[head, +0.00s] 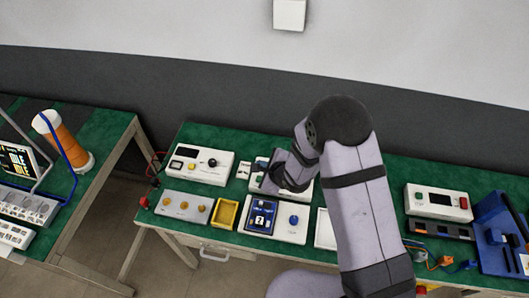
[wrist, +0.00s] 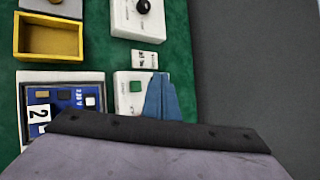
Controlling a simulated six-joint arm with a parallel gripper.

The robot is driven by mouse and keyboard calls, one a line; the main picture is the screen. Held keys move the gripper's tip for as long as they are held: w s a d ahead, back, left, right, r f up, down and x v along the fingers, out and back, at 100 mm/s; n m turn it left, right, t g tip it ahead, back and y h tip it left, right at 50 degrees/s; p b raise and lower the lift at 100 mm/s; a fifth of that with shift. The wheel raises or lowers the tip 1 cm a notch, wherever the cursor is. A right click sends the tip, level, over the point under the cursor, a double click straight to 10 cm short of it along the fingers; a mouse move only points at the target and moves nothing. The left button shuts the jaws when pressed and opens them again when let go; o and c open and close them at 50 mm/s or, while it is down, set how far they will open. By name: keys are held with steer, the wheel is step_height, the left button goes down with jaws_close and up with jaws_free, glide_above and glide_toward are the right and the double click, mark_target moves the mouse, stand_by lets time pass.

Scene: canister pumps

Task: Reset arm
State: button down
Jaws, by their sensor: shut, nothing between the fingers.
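My gripper (head: 268,184) hangs over the middle of the green-topped bench, at the end of my bent grey arm. In the wrist view its blue fingers (wrist: 160,84) are together, with nothing between them. They stand in front of a white panel (wrist: 124,88) with a green button, covering part of it. Whether they touch the panel cannot be told. My arm hides part of the bench in the head view.
A blue-faced unit (head: 262,216), a yellow tray (head: 225,213) and a white box with a black knob (head: 200,165) are close by. A blue fixture (head: 497,232) stands at the right. An orange canister (head: 64,142) stands on the left bench. The grey wall rises behind.

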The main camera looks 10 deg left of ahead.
steer(key=s+d+r+n+g+h+b, duration=0.1)
steer(key=s+d+r+n+h, duration=0.25)
steer(key=d, duration=0.55)
steer(key=s+d+r+n+g+h, duration=0.15)
steer(key=d+r+n, duration=0.35)
steer(key=d, duration=0.5)
steer(key=s+d+r+n+g, duration=0.1)
steer(key=s+d+n, duration=0.2)
steer(key=s, duration=0.2)
steer(key=s+d+r+n+g, duration=0.1)
steer(key=s+d+n+g, duration=0.1)
steer(key=s, duration=0.4)
steer(key=s+d+r+n+g+h, duration=0.1)
steer(key=s+d+r+n, duration=0.1)
steer(key=s+n, duration=0.3)
steer(key=shift+s+d+b, duration=0.4)
steer(key=shift+s+d, duration=0.15)
steer(key=shift+d, duration=0.25)
